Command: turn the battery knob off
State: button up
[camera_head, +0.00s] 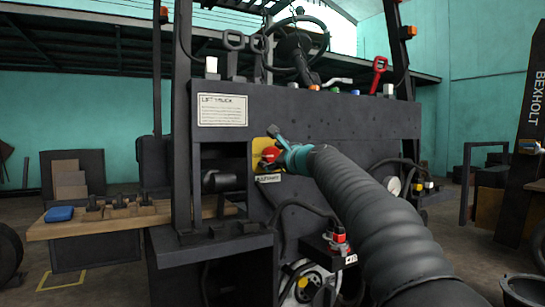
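The red battery knob (270,154) sits on a yellow plate (258,149) on the dark front panel of the forklift, above a white label that seems to read "BATTERY" (268,178). My gripper (276,142) is right at the knob, reaching in from the right. One grey finger shows above the knob, pointing up and left.
The forklift's dark panel (350,120) fills the middle, with a steering wheel (300,40) and levers above. A red connector (338,240) and cables hang below the knob. Open floor shows at lower left.

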jog(key=c, duration=0.7)
jog(key=n+b, duration=0.2)
jog(key=n, duration=0.2)
jog(key=shift+f+n, duration=0.15)
jog(key=shift+n, duration=0.25)
jog(key=n+b, duration=0.1)
jog(key=n, duration=0.3)
jog(key=shift+n+b, duration=0.3)
jog(key=n+b, duration=0.1)
jog(key=n, duration=0.3)
jog(key=shift+n+b, duration=0.75)
jog(key=shift+n, duration=1.45)
